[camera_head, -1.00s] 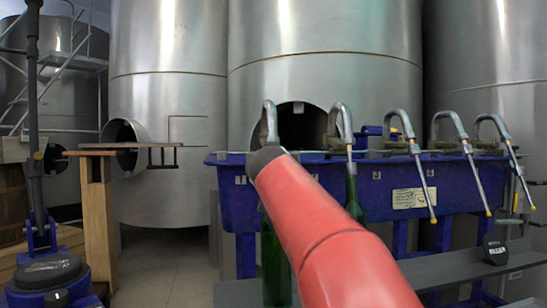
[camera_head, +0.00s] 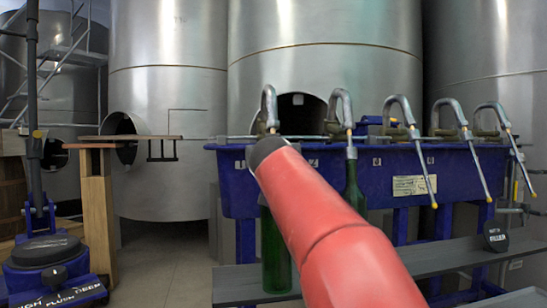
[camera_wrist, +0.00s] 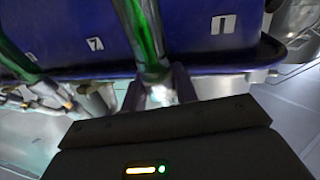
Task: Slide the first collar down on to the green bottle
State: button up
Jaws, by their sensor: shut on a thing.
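A green bottle (camera_head: 277,250) stands upright on the left of the grey bench, below the first spout (camera_head: 269,102). My red arm hides part of it. In the wrist view its green neck (camera_wrist: 143,28) shows near the top middle. A shiny metal piece, which looks like the first collar (camera_wrist: 152,73), sits at the end of the green neck. My gripper (camera_wrist: 158,86) is shut on it, one dark finger on each side. In the head view my arm hides the fingers and collar. I cannot tell how far the collar overlaps the neck.
A blue trough (camera_head: 310,185) carries a row of curved spouts. A second green bottle (camera_head: 353,190) is under the second spout (camera_head: 341,108). The spouts farther right hang slanted. A dark weight (camera_head: 496,236) sits on the bench (camera_head: 420,275). A wooden post (camera_head: 97,225) stands left.

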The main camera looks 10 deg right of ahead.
jog(key=o, duration=0.6)
jog(key=shift+o, duration=0.2)
jog(key=shift+s+a+f+b, duration=0.1)
jog(key=shift+s+b, duration=0.2)
jog(key=shift+s, duration=0.1)
jog(key=b+v, duration=0.1)
jog(key=v, duration=0.6)
